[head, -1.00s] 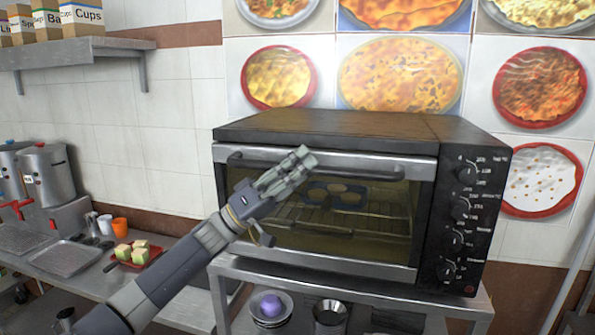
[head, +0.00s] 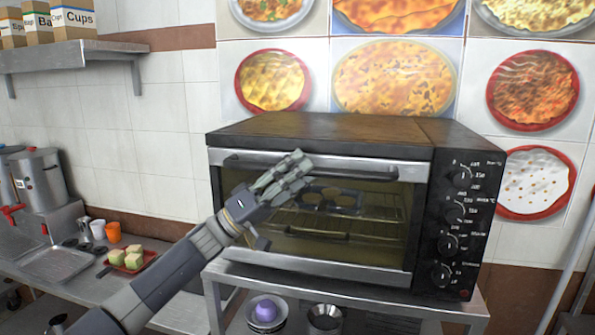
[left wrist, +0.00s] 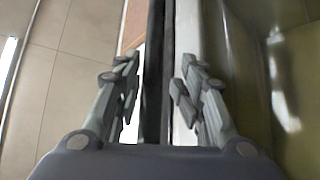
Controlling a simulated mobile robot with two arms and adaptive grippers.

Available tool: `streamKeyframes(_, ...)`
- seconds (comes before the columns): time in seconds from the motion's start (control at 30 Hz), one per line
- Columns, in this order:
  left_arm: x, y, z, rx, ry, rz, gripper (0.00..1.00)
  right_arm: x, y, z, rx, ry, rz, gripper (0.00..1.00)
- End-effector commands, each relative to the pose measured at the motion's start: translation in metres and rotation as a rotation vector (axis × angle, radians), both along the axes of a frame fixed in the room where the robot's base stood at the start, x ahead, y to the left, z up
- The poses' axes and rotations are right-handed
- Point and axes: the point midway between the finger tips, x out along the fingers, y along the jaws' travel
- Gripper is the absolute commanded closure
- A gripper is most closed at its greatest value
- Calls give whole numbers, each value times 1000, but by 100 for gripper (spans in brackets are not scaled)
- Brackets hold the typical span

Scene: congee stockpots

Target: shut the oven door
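The black toaster oven (head: 330,130) stands on a metal stand. Its glass door (head: 350,225), with a silver frame and a dark handle (head: 345,170), is up and looks flush with the oven front; a small gap cannot be ruled out. Inside I see a rack and a dark tray with round items. My left gripper (head: 292,168) is in front of the door's upper part, over the handle, hiding some of it. In the left wrist view its two fingers (left wrist: 158,80) are apart, with a dark bar and a silver strip between them. My right gripper is not in view.
Control knobs (head: 455,215) line the oven's right side. Below it are a bowl with a purple item (head: 265,310) and a metal cup (head: 325,318).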

Motion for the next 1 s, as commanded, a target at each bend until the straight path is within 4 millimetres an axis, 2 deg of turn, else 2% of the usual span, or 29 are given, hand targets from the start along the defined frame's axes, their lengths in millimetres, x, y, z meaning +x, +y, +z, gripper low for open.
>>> streamKeyframes(0.27,-1,9,-3,-4,0,2,63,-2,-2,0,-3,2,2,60)
streamKeyframes(0.7,-16,77,-54,-1,1,2,63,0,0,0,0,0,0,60)
streamKeyframes(0.83,-19,90,-63,-2,0,1,63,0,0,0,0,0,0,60)
streamKeyframes(1.0,-20,96,-68,-1,0,0,63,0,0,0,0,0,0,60)
